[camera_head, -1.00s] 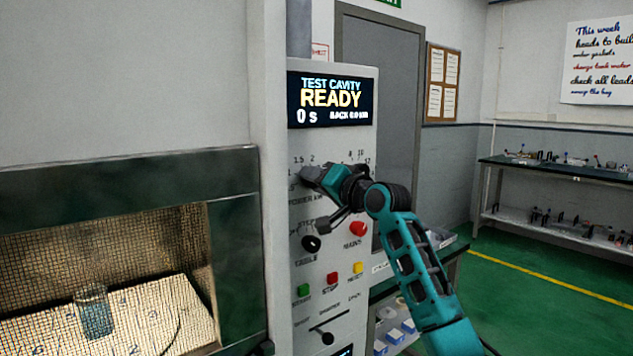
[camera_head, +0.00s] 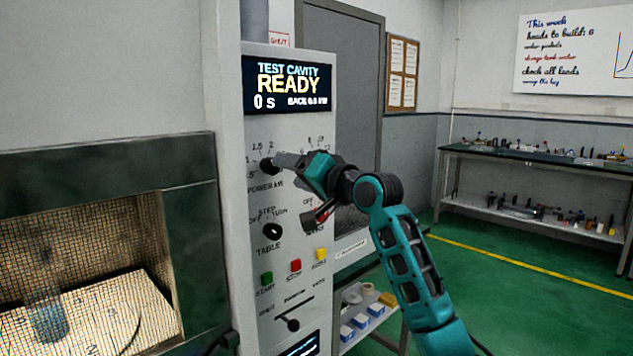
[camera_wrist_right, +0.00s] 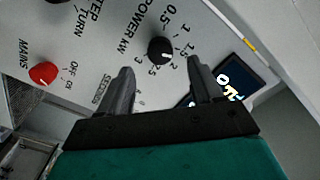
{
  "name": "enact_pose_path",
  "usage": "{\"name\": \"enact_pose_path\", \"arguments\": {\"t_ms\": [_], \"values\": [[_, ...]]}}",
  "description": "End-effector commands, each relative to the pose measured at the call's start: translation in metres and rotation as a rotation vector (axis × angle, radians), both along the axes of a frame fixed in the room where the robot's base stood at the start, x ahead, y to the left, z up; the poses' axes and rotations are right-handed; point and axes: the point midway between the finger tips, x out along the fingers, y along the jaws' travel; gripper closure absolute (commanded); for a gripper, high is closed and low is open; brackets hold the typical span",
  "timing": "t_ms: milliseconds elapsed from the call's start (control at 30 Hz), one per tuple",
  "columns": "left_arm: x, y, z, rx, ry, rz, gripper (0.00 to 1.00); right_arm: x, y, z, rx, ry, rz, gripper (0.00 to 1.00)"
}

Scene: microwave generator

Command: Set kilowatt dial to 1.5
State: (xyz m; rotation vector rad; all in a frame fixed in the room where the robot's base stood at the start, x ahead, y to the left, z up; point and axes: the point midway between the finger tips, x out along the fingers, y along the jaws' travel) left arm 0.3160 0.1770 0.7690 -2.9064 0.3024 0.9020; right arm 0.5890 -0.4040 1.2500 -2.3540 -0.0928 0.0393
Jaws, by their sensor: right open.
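The kilowatt dial (camera_head: 268,166) is a round black knob on the pale control panel (camera_head: 238,222), above the POWER kW lettering. In the right wrist view the dial (camera_wrist_right: 160,50) shows a white mark pointing about at the 2. My right gripper (camera_head: 284,160) is open at the right side of the dial. In the wrist view its two dark fingers (camera_wrist_right: 160,76) stand apart, with the dial showing beyond and between their tips. They do not grip it; whether one touches it I cannot tell. My left gripper is not in view.
The table knob (camera_head: 272,231), start button (camera_head: 266,279), stop button (camera_head: 295,266) and yellow button (camera_head: 320,254) sit below. The red mains knob (camera_wrist_right: 43,73) is close to my right gripper. The screen (camera_head: 288,84) reads READY. The open cavity at left holds a glass (camera_head: 47,318).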

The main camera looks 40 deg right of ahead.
Motion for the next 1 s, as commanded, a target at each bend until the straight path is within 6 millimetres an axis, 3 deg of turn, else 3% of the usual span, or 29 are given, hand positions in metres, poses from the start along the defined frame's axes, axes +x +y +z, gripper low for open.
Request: {"name": "enact_pose_path", "arguments": {"t_ms": [200,400,1000], "values": [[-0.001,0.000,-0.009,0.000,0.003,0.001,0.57,-0.041,-0.003,-0.002,-0.003,0.000,-0.001,0.34],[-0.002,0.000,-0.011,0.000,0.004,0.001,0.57,-0.062,-0.005,-0.001,0.000,0.001,-0.001,0.34],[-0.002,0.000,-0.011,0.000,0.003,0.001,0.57,-0.065,-0.005,0.000,0.000,0.001,-0.001,0.34]]}}
